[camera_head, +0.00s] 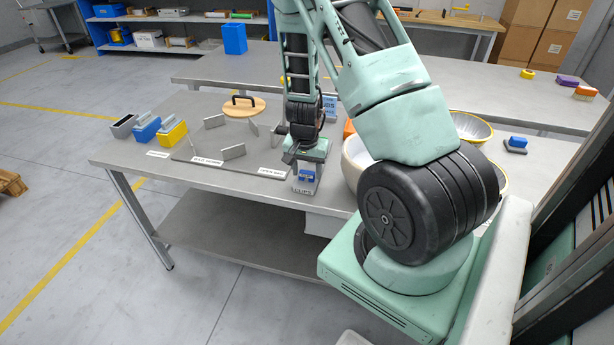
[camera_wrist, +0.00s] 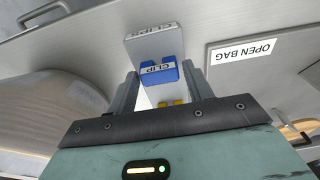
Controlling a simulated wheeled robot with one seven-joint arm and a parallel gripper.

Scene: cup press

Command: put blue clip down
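The blue clip (camera_wrist: 160,75), labelled CLIP, lies between the two fingers of my gripper (camera_wrist: 160,88) in the wrist view. Narrow gaps show between it and the fingers, so the gripper looks open around it. The clip is over a light grey holder labelled CLIPS (camera_wrist: 152,43), apparently resting in it; exact contact is hidden. Small yellow parts show nearer my palm. In the head view, the blue clip (camera_head: 306,175) shows at the CLIPS holder (camera_head: 303,189) near the table's front edge, just below my gripper (camera_head: 296,158).
A dark mat (camera_head: 215,165) with upright grey plates lies left of the holder. A white bowl (camera_head: 351,165) stands close on its right. Grey, blue and yellow boxes (camera_head: 172,133) stand at the left. A round wooden lid (camera_head: 244,107) lies behind the mat.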

